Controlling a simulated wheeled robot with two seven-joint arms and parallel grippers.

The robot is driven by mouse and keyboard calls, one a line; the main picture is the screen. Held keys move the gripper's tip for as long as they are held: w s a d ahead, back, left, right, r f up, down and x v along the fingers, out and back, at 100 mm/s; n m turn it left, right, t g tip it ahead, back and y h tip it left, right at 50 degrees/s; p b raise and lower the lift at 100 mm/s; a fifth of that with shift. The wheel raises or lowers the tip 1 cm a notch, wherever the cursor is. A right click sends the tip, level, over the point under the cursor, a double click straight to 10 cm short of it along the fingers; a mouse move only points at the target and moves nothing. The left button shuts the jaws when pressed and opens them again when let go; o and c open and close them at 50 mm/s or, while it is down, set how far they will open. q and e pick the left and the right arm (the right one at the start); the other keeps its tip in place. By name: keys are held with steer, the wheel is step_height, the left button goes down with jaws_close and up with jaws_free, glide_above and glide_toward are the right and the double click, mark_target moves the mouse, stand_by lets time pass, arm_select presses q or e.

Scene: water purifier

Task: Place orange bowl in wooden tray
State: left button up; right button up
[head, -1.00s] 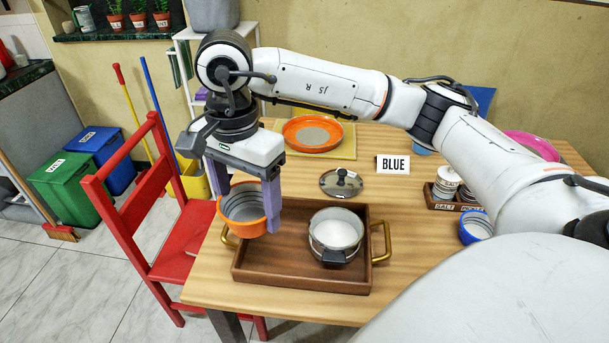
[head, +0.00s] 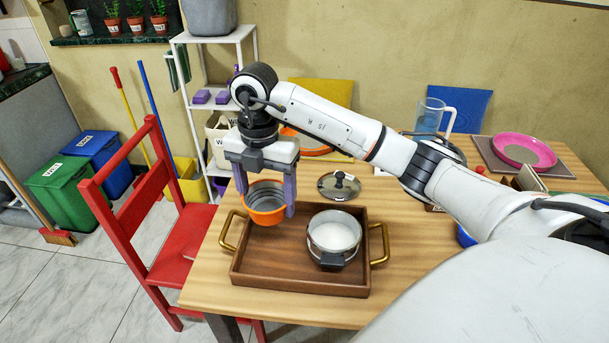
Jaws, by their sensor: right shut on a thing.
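The orange bowl (head: 266,216) has a grey inside and is held by my right gripper (head: 266,203), whose purple fingers are shut on it. The bowl appears over the left part of the wooden tray (head: 290,283); I cannot tell whether it touches the tray floor. The tray is dark brown with brass handles at its left and right ends. A white pot (head: 334,238) with a dark handle stands in the right part of the tray. The tray's front left floor is bare. My left gripper is not in view.
A glass pot lid (head: 339,186) lies just behind the tray. An orange plate (head: 305,146) is partly hidden behind my arm. A pink plate (head: 524,151) and a clear jug (head: 431,118) stand farther back right. A red chair (head: 150,215) is left of the table.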

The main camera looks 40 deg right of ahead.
steer(key=shift+d+f+m, duration=0.2)
steer(key=shift+m, duration=0.4)
steer(key=shift+d+f+m, duration=0.1)
steer(key=shift+f+m, duration=0.15)
steer(key=shift+m, duration=0.05)
glide_toward(274, 243)
step_height(274, 243, down, 5)
steer(key=shift+f, duration=0.1)
steer(key=shift+f, duration=0.15)
steer(key=o, duration=0.9)
steer(key=shift+c, duration=0.2)
step_height(274, 243, up, 12)
steer(key=shift+r, duration=0.25)
